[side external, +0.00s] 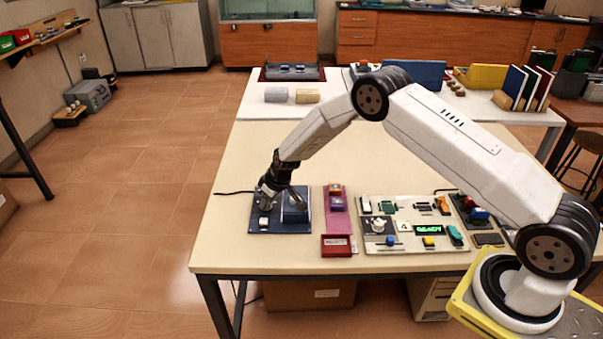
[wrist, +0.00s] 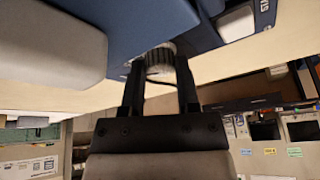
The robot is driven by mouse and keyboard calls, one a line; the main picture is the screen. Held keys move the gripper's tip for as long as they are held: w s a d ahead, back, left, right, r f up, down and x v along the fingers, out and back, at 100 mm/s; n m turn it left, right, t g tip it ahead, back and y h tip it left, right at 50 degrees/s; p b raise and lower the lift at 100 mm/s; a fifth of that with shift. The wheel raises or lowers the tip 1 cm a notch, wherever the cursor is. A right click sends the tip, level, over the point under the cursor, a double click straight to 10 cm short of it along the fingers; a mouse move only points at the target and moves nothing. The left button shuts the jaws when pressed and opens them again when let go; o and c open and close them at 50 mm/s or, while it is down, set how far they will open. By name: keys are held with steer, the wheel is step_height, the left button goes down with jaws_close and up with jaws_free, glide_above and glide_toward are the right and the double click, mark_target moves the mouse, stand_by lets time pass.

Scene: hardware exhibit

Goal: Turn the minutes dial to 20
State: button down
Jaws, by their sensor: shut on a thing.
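A dark blue panel (side external: 280,228) lies at the left front of the table, with a raised blue box (side external: 294,212) and small pale parts on it. My gripper (side external: 270,192) points down over this panel. In the wrist view my gripper (wrist: 160,68) has its two dark fingers on either side of a grey ridged dial (wrist: 160,56) and is shut on it. The blue panel (wrist: 130,22) fills the top of that view. The dial's pointer and scale are hidden, so its setting cannot be read.
To the right stand a magenta strip with small blocks (side external: 336,212), a red tray (side external: 336,246) and a pale control board (side external: 405,243) with a green READY display. A black cable (side external: 232,193) runs left from the panel.

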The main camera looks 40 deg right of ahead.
steer(key=shift+m, duration=0.4)
steer(key=shift+a+m+h, duration=0.15)
steer(key=shift+m+h, duration=0.45)
steer(key=shift+m, duration=0.6)
steer(key=shift+m+h, duration=0.3)
steer(key=shift+m, duration=0.5)
steer(key=shift+c, duration=1.7)
jaws_free()
steer(key=shift+r, duration=0.1)
steer(key=v, duration=0.7)
steer(key=shift+r, duration=0.3)
